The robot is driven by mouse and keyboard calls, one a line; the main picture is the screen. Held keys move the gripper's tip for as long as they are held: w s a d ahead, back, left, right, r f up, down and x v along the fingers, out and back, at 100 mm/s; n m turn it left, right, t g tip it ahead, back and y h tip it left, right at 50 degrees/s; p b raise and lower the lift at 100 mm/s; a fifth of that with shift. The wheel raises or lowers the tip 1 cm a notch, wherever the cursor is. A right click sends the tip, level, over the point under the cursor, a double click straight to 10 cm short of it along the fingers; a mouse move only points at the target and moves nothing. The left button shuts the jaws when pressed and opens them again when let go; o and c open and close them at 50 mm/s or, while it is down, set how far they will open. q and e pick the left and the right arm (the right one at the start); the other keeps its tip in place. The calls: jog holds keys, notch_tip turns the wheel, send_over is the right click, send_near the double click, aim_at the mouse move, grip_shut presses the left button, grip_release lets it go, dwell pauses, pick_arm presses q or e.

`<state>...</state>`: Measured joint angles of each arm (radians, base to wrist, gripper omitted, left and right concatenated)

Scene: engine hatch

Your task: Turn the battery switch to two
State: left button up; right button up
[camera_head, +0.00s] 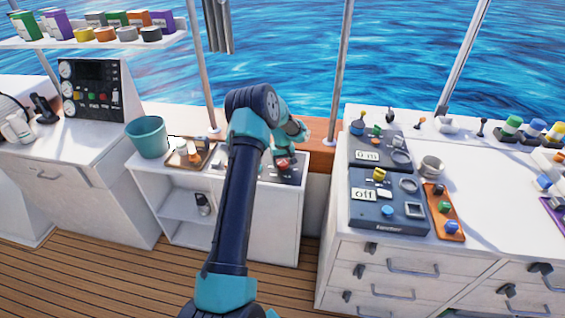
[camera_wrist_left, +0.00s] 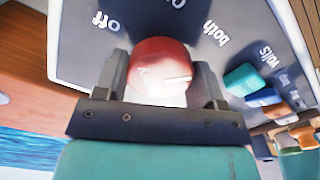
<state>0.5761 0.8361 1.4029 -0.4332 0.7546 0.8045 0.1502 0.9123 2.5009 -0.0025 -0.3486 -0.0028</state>
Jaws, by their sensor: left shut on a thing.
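The battery switch is a round red knob (camera_wrist_left: 160,62) on a dark panel (camera_wrist_left: 75,50). In the wrist view the words "off" and "both" show around it, and another label is cut off at the top edge. A short white mark on the knob points towards the right of the picture. My left gripper (camera_wrist_left: 160,78) is shut on the knob, one finger on each side. In the head view the red knob (camera_head: 283,163) shows below my left wrist on the low white cabinet, its panel partly hidden by my arm. My right gripper is not in view.
Beside the knob in the wrist view are a teal button (camera_wrist_left: 243,79) and a "volts" label. In the head view a wooden tray (camera_head: 190,153) and a teal bucket (camera_head: 147,137) stand to the left. An "off" display panel (camera_head: 385,210) sits on the right counter.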

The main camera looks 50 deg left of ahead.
aim_at(283, 161)
pick_arm(q)
jog(key=m, duration=0.4)
jog(key=shift+m, duration=0.3)
jog(key=m, duration=0.5)
dwell(0.3)
jog(key=o, duration=0.9)
notch_tip(283, 161, up, 18)
jog(key=shift+f, duration=0.25)
jog(key=shift+f, duration=0.1)
dwell(0.3)
